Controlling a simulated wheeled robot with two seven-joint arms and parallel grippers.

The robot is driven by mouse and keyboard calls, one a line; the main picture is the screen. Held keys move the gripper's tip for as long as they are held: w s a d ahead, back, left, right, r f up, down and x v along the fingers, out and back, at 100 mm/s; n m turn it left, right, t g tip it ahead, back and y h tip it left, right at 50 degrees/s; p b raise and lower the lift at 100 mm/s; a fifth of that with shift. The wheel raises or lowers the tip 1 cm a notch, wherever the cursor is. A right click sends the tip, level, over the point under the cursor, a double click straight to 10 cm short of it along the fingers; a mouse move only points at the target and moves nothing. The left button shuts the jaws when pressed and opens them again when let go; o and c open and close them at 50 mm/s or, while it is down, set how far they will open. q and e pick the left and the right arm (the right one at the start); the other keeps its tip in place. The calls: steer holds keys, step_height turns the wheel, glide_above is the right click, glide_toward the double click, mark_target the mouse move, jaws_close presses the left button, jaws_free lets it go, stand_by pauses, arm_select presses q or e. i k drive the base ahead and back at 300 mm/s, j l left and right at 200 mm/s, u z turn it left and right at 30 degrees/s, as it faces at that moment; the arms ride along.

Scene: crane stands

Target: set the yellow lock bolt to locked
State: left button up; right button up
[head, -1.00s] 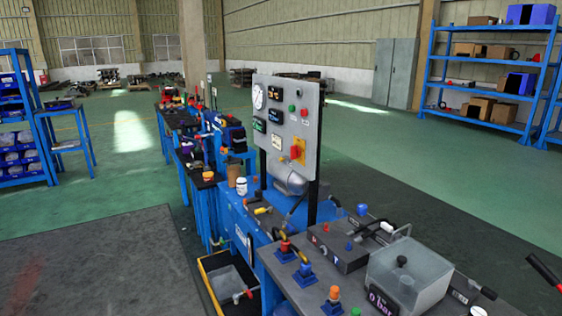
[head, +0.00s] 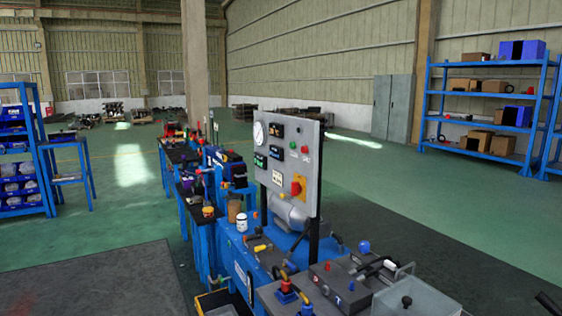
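A small yellow-tipped part (head: 261,248) lies or is fixed on the blue bench (head: 228,262), below the grey control panel (head: 289,165). It is too small for me to tell whether it is the lock bolt or how it is set. A yellow and black curved part (head: 284,280) shows beside a red knob on the nearer grey-topped stand. Neither of my grippers is in view.
The panel carries a gauge, displays and a red knob on a yellow plate (head: 297,186). Blue shelves (head: 487,95) stand at the back right.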

mark_target(286, 194)
steer(key=z, duration=0.35)
steer(key=i+j+z, duration=0.6)
steer(key=j+z, duration=0.25)
